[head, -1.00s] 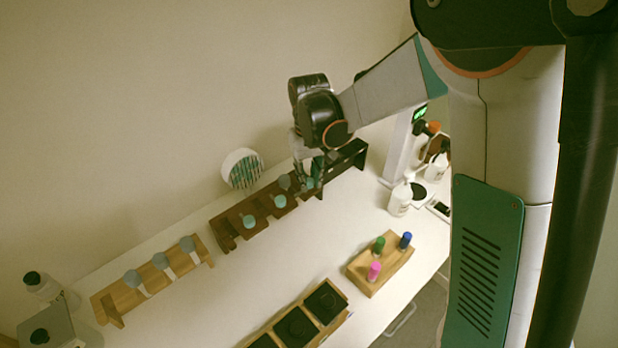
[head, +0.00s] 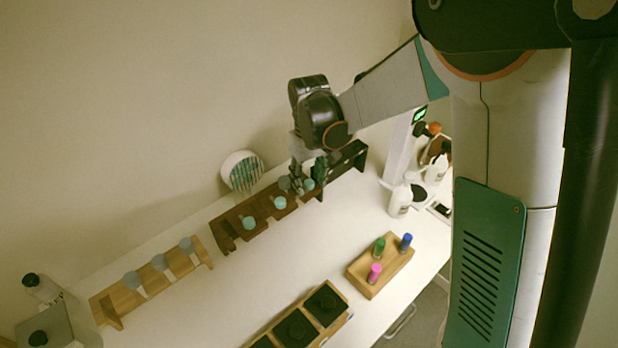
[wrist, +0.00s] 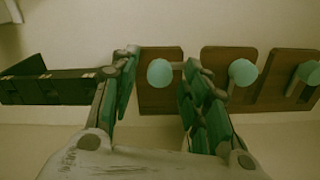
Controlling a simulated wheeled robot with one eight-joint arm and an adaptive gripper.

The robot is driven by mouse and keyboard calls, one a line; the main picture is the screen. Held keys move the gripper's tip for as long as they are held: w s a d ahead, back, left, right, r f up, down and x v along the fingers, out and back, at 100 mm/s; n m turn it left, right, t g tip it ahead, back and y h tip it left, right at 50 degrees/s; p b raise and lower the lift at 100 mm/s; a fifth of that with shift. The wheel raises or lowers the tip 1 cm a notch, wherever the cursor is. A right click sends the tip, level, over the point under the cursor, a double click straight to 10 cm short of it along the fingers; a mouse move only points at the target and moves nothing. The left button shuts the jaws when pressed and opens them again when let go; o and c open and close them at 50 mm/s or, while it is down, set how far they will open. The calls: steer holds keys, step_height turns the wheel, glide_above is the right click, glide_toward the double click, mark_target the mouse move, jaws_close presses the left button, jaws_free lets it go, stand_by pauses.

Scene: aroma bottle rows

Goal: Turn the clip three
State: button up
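The clips are teal round knobs on dark wood panels of a long rack (head: 236,216) by the wall. In the head view two clips, the near one (head: 248,222) and the middle one (head: 279,202), stand clear of my gripper. The far clip (head: 308,184) is at my gripper (head: 309,186). In the wrist view the leftmost clip (wrist: 160,72) lies between my two spread fingers (wrist: 158,85), with gaps on both sides. Two more clips (wrist: 242,72) (wrist: 309,72) are to the right. I cannot tell which is clip three.
A black rack section (head: 347,160) continues at the far end. A lighter wood rack (head: 107,305) with grey knobs stands at left. A wooden block (head: 362,284) holds green, pink and blue pieces. A white pump bottle (head: 400,200) stands at right. The middle of the table is clear.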

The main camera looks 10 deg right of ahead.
mark_target(310, 182)
step_height(310, 182, up, 12)
stand_by(0.7)
steer(key=shift+s, duration=0.1)
steer(key=s+d+f+m+t+b, duration=0.2)
steer(key=s+d, duration=0.4)
steer(key=s, duration=0.4)
steer(key=s+d+f+m+t+b, duration=0.2)
steer(key=s+d+t+b, duration=0.3)
steer(key=s, duration=0.6)
steer(key=shift+s+d+f+b, duration=0.25)
steer(key=shift+d+f+b, duration=0.15)
steer(key=shift+d, duration=0.25)
